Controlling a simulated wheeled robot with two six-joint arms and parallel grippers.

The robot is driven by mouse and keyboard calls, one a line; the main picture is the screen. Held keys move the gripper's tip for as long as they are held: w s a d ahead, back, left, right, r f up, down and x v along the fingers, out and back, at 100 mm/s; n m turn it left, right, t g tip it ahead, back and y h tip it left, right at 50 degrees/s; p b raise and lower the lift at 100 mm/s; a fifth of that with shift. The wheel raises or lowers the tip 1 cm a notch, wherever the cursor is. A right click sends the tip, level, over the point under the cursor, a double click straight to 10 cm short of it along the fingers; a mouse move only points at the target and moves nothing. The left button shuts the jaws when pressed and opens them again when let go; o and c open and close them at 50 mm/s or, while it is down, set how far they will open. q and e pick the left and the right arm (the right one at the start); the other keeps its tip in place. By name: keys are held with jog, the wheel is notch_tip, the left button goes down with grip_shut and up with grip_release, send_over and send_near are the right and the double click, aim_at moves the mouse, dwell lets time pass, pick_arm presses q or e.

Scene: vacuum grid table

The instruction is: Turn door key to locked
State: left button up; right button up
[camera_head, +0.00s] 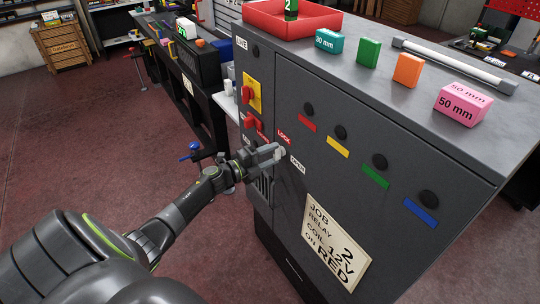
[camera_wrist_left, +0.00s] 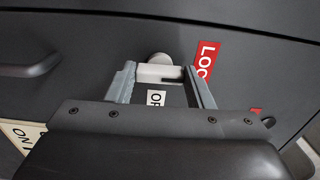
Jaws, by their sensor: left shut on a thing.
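The grey cabinet door (camera_head: 360,130) is closed and carries a red LOCK label (camera_head: 285,137) and a white OPEN label (camera_head: 298,163). My left gripper (camera_head: 274,153) is at the door beside these labels. In the left wrist view the pale door key (camera_wrist_left: 158,72) sits between the gripper's fingers, and they are shut on it. In that view the LOCK label (camera_wrist_left: 206,58) lies to the right of the key and the OPEN label (camera_wrist_left: 156,98) just below it. The gripper partly hides the key, so its exact angle is hard to tell. My right gripper is not in view.
Red switches (camera_head: 248,95) are on the cabinet's left panel. Round black knobs (camera_head: 341,132) with coloured strips and a job note (camera_head: 335,240) are on the door. Coloured blocks (camera_head: 408,70) and a red tray (camera_head: 290,18) stand on top. The floor at left is mostly clear.

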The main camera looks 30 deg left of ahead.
pick_arm(q)
jog(key=o, duration=1)
jog(key=b+v, duration=0.4)
jog(key=v, duration=1.3)
jog(key=shift+s, duration=0.2)
jog(key=shift+a, duration=0.15)
